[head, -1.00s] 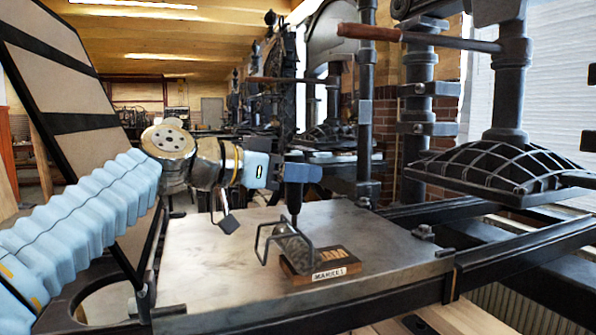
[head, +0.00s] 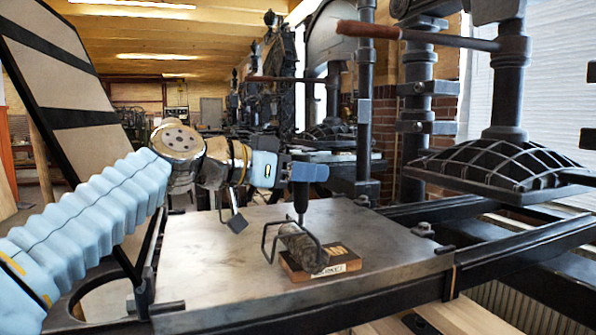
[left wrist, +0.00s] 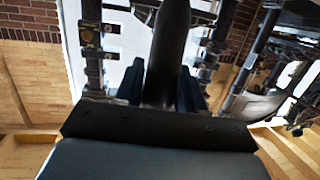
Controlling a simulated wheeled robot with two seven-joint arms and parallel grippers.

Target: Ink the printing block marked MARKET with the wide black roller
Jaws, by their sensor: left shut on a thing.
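The printing block (head: 342,263) is a brown wooden block on the flat metal press bed, with a white label on its front side, now partly covered. The roller (head: 303,249) has a dark mottled drum in a bent wire frame, and its drum lies over the block's top, seeming to touch it. My left gripper (head: 298,172) is shut on the roller's upright black handle (head: 300,200), above the block. In the left wrist view the dark handle (left wrist: 170,45) stands between the fingers. My right gripper is not in view.
The metal bed (head: 210,265) is bare around the block. A tilted framed panel (head: 60,75) stands at the left. The heavy ribbed press platen (head: 500,170) hangs over dark rails at the right. An iron post (head: 364,110) stands behind the bed.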

